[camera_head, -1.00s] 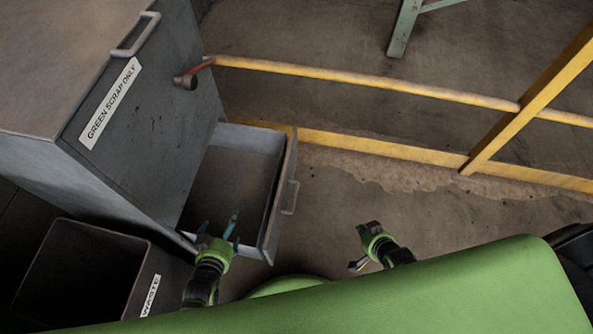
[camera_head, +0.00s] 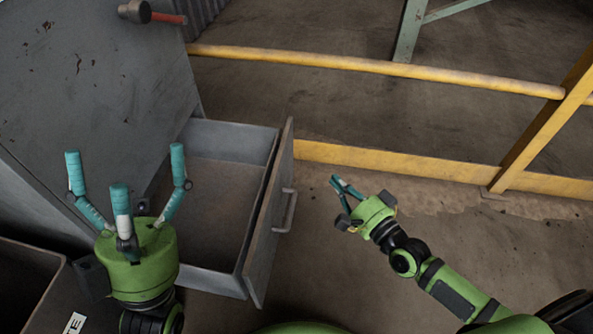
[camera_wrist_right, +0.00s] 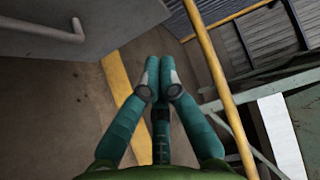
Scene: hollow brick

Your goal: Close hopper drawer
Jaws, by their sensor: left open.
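The grey hopper drawer (camera_head: 262,215) is pulled out of the grey hopper cabinet (camera_head: 90,80) and looks empty. Its front panel faces right and carries a bar handle (camera_head: 286,210). My left gripper (camera_head: 122,168) is open, its three teal fingers spread, left of the drawer in the head view. My right gripper (camera_head: 342,200) is right of the drawer front, apart from the handle. In the right wrist view its fingertips (camera_wrist_right: 156,85) meet with nothing seen between them. A grey panel with a bar handle (camera_wrist_right: 50,28) shows at the upper left there.
A yellow rail (camera_head: 380,68) and a lower yellow kick bar (camera_head: 400,165) run behind the drawer to a yellow post (camera_head: 540,125). A dark bin (camera_head: 25,285) stands at the lower left. Concrete floor right of the drawer is clear.

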